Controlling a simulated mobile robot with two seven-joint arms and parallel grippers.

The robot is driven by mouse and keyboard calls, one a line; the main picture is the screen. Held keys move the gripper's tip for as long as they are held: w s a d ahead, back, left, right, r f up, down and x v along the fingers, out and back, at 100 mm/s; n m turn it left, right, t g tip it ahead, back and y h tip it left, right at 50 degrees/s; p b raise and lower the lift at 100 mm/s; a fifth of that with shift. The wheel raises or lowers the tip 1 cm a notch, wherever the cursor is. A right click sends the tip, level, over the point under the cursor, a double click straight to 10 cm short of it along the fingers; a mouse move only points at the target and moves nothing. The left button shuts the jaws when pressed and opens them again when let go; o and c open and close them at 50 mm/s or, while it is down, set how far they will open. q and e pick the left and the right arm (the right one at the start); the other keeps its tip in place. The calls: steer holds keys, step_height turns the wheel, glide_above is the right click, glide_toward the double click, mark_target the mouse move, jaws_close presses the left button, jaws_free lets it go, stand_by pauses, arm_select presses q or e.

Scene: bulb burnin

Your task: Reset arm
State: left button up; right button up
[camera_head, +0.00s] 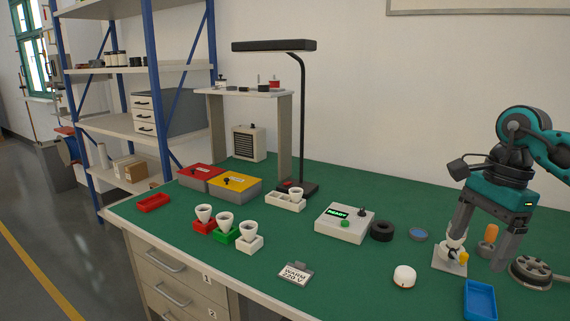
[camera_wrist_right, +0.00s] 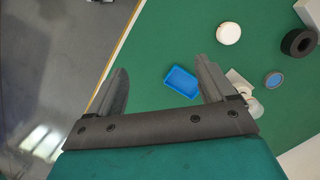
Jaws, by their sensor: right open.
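My right gripper (camera_head: 479,248) hangs at the right of the bench in the head view, fingers pointing down and spread apart. It also shows in the wrist view (camera_wrist_right: 160,72) with nothing between its fingers. An orange-topped piece (camera_head: 490,235) shows behind the fingers. My left gripper is not in view.
A blue tray (camera_head: 480,301), a round white piece (camera_head: 404,276) and a grey disc device (camera_head: 533,271) are near the gripper. A box reading READY (camera_head: 340,226) and a black ring (camera_head: 381,231) stand further left.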

steer(key=s+a+f+m+t+y+p, duration=0.1)
steer(key=s+a+f+m+t+y, duration=0.1)
steer(key=a+m+y, duration=0.55)
steer(key=s+a+f+m+t+y, duration=0.1)
steer(key=a+f+m+t+y, duration=0.3)
steer(key=a, duration=0.7)
steer(key=s+a+r+m+t+y+p, duration=0.1)
steer(key=s+a+m+y, duration=0.1)
steer(key=a+m+y, duration=0.65)
steer(key=d+f+m+t+h, duration=0.6)
steer(key=f+m+t+h, duration=0.6)
steer(key=m, duration=1)
steer(key=s+d+f+m+g+h, duration=0.3)
steer(key=s+f+m+g+h, duration=0.1)
steer(key=s+f+m, duration=0.2)
steer(key=s+d+f+m+g+h, duration=0.3)
steer(key=s+f+m, duration=0.3)
steer(key=s+f, duration=0.1)
steer(key=shift+s+d+f+g+h+p, duration=0.2)
steer(key=shift+f+g+h+p, duration=0.2)
steer(key=shift+f+p, duration=0.05)
